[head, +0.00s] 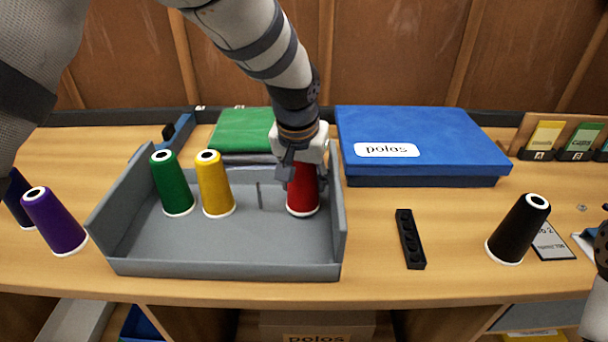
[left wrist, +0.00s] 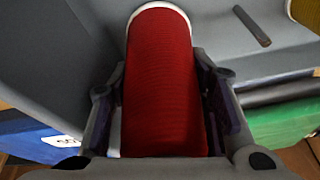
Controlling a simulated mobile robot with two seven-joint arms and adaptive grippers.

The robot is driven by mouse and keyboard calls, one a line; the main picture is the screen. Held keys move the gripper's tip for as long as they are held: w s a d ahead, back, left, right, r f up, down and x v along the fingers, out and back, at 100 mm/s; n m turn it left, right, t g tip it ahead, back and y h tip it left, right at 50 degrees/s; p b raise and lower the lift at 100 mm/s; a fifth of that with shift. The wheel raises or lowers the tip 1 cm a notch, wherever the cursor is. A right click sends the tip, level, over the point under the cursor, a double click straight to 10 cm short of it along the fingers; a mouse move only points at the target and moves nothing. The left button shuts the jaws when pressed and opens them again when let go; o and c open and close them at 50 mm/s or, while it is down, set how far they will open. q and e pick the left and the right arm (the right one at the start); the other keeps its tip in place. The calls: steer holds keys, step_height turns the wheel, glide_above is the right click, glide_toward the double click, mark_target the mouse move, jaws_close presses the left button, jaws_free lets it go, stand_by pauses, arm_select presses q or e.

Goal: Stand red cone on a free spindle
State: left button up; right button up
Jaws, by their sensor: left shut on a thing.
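The red cone (head: 302,199) is upright at the right end of the grey tray (head: 225,269). My left gripper (head: 302,172) is shut on it from above and behind. The red cone also fills the middle of the left wrist view (left wrist: 160,85), between both fingers. Whether its base touches the tray floor I cannot tell. A bare grey spindle (head: 258,196) stands left of it, also in the left wrist view (left wrist: 251,26). A yellow cone (head: 214,185) and a green cone (head: 172,184) stand further left in the tray.
A purple cone (head: 54,221) and a dark blue cone (head: 19,200) stand left of the tray. A black cone (head: 519,229) and a black bar (head: 410,239) are to the right. A blue box (head: 430,135) and green cloth (head: 240,131) lie behind.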

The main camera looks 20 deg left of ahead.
arm_select(q)
steer(key=shift+f, duration=0.25)
stand_by(0.4)
steer(key=o, duration=1.6)
steer(key=shift+c, duration=0.2)
